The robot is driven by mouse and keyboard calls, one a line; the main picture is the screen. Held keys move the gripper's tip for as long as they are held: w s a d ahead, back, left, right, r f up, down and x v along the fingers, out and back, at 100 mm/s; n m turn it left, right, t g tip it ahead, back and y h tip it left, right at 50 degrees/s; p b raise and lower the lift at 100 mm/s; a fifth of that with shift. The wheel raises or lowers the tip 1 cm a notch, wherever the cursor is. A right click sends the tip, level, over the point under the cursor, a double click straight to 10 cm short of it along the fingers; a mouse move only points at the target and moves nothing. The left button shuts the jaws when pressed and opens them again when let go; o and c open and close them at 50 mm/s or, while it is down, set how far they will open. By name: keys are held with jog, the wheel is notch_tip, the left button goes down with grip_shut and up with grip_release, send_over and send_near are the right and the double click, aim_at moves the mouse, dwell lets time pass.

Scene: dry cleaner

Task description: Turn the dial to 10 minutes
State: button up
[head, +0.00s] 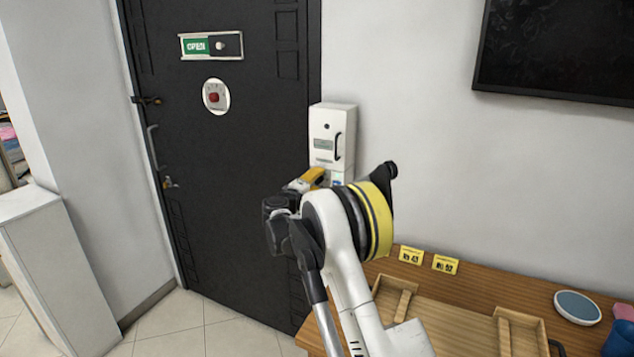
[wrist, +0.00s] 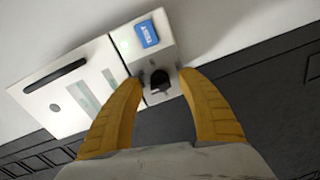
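A black dial (wrist: 160,82) sits on a small white panel (wrist: 157,52) with a blue label in the wrist view. Its markings and pointer are too small to read. My gripper (wrist: 161,76) has its two yellow fingers apart, one on each side of the dial. I see gaps between the fingers and the dial; whether they touch anywhere is unclear. In the head view my gripper (head: 309,179) is just below the white wall box (head: 331,125), and my arm hides the dial there.
The white box has a black handle (wrist: 62,73) and joins the panel. A dark door (head: 230,150) with an OPEN sign (head: 211,45) and a red knob (head: 213,97) is on the left. A wooden table (head: 500,290) with trays and yellow cards stands at lower right.

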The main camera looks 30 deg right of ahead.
jog(key=shift+a, duration=0.1)
jog(key=v, duration=1.2)
jog(key=shift+r, duration=0.1)
